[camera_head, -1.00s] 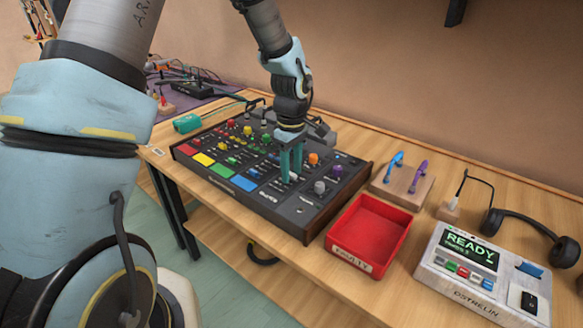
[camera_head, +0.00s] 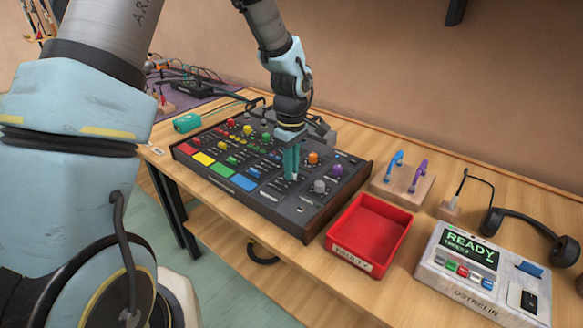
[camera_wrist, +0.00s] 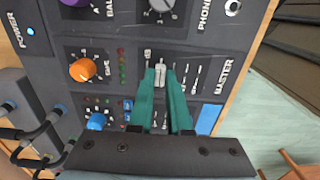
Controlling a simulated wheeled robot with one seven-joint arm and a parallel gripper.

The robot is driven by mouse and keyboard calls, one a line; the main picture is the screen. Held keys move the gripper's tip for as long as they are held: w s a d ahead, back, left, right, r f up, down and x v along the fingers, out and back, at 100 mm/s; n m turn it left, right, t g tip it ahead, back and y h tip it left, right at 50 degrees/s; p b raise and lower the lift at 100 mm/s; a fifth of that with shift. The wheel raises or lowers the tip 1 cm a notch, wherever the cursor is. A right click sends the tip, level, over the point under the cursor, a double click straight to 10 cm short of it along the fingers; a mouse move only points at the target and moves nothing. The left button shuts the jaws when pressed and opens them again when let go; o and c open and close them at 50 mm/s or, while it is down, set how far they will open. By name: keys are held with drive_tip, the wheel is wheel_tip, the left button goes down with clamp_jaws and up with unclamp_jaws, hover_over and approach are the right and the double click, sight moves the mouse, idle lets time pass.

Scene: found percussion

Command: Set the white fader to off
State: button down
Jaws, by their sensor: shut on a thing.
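The black mixing console (camera_head: 315,205) sits on the wooden bench and carries rows of coloured knobs and pads. My gripper (camera_head: 291,178) points down onto its right part, left of the grey knob. In the wrist view the teal fingers (camera_wrist: 161,77) are closed around a small white fader cap (camera_wrist: 160,73) beside its slot. The fingers hide much of the fader track, and I cannot read its off mark. Another small pale cap (camera_wrist: 148,54) shows just left of the fingertips.
An orange knob (camera_wrist: 82,69) and a blue knob (camera_wrist: 96,121) lie left of the fingers in the wrist view. A red tray (camera_head: 340,222) stands right of the console, with a READY box (camera_head: 450,290) beyond it. Headphones (camera_head: 530,222) lie at the far right.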

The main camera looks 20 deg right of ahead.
sight(277, 189)
idle(0.8)
drive_tip(key=shift+s+a+b, duration=0.15)
drive_tip(key=shift+s+a, duration=0.3)
drive_tip(key=shift+a, duration=0.35)
drive_tip(key=shift+s+a+b, duration=0.2)
drive_tip(key=shift+s+a, duration=0.3)
drive_tip(key=shift+a, duration=0.35)
drive_tip(key=shift+s+a+b, duration=0.15)
drive_tip(key=shift+s+a, duration=0.3)
drive_tip(key=shift+a, duration=0.35)
drive_tip(key=c, duration=0.9)
unclamp_jaws()
drive_tip(key=shift+o, duration=0.2)
drive_tip(key=shift+w+r, duration=0.1)
drive_tip(key=shift+r, duration=0.45)
wheel_tip(277, 189, up, 10)
drive_tip(key=b, duration=0.1)
drive_tip(key=shift+b, duration=0.3)
